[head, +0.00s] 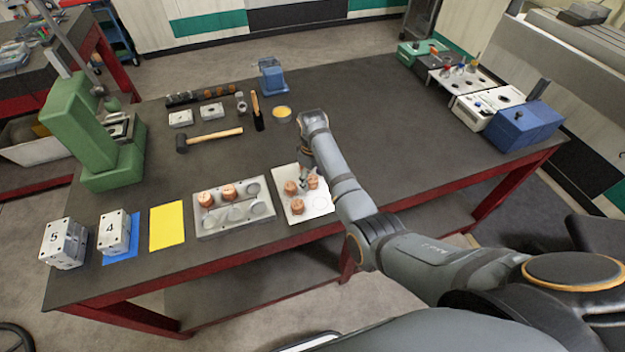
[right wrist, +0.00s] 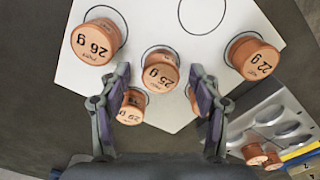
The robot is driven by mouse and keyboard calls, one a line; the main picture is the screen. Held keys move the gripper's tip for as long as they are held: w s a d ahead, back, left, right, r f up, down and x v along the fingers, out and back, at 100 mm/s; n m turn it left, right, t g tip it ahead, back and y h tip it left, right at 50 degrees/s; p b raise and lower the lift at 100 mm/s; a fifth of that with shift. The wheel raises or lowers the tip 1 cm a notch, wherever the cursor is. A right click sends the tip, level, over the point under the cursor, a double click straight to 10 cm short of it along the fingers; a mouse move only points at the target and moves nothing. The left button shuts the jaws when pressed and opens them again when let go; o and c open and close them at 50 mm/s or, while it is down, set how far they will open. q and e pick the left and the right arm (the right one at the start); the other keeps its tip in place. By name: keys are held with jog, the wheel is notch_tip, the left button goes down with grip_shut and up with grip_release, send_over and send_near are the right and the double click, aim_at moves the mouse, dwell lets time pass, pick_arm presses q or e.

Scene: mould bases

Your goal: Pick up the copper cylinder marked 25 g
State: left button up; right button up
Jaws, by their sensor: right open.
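The copper cylinder marked 25 g (right wrist: 160,71) stands on a white plate (right wrist: 168,30) in the right wrist view, just beyond and between my fingertips. My right gripper (right wrist: 160,78) is open, and no cylinder is held. It also shows in the head view (head: 307,181), low over the plate (head: 318,210), among copper cylinders. I cannot tell there which one is marked 25 g. Copper cylinders marked 26 g (right wrist: 95,42) and 22 g (right wrist: 254,58) stand on either side. Another cylinder (right wrist: 131,106) is partly hidden by the left finger, and one more behind the right finger. My left gripper is not in view.
A grey tray with round recesses (head: 238,219) holds two copper cylinders left of the plate. A yellow sheet (head: 167,226) and blocks marked 4 (head: 114,232) and 5 (head: 64,243) lie farther left. A hammer (head: 212,139) lies behind. The table right of my arm is mostly clear.

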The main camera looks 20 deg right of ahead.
grip_shut()
dwell(0.4)
jog(key=shift+r, duration=0.1)
